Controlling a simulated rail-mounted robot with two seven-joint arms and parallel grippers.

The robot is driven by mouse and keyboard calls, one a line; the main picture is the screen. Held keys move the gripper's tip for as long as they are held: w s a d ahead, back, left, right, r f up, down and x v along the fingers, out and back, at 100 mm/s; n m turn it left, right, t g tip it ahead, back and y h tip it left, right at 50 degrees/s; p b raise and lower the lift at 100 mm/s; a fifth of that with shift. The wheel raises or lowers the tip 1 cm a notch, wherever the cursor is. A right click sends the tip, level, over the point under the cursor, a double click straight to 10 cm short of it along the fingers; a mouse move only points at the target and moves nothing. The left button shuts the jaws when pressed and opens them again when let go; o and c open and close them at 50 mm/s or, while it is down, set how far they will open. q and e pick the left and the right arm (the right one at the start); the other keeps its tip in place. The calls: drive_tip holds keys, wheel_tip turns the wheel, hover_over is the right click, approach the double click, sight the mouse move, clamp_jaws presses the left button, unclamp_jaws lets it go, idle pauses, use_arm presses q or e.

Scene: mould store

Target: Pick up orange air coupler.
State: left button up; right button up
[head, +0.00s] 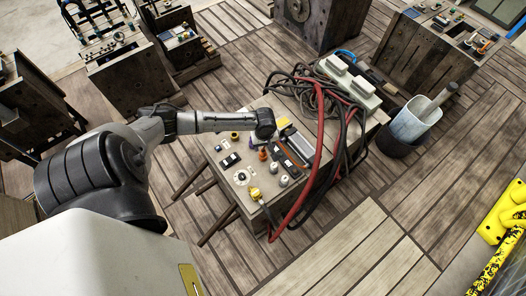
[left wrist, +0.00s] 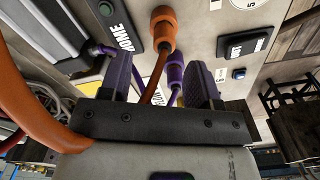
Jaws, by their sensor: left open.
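The orange air coupler (head: 263,154) stands on the worktable (head: 223,178), just below the end of my left arm in the head view. In the left wrist view, the orange coupler (left wrist: 163,28) shows ahead of the fingers, near the middle, with an orange hose running from it. My left gripper (left wrist: 160,68) is open, its two dark fingers apart and not closed on the coupler. A purple coupler (left wrist: 176,74) with a purple hose shows between the fingers. In the head view the fingers are hard to make out. My right gripper is in neither view.
Red and black hoses (head: 318,130) lie in a heap across the table's right part. A yellow coupler (head: 255,193) is near the front edge. A labelled switch plate (left wrist: 244,45) is right of the orange coupler. A bucket (head: 409,124) stands right of the table.

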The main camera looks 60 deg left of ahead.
sight(263, 150)
use_arm(q)
drive_tip(key=shift+s+f+b, duration=0.15)
drive_tip(key=shift+f+b, duration=0.3)
drive_tip(key=shift+f, duration=0.9)
drive_tip(key=shift+s+f+b, duration=0.1)
drive_tip(key=shift+f+b, duration=0.35)
drive_tip(key=shift+f, duration=0.85)
drive_tip(key=shift+r, duration=0.1)
drive_tip(key=c, duration=1)
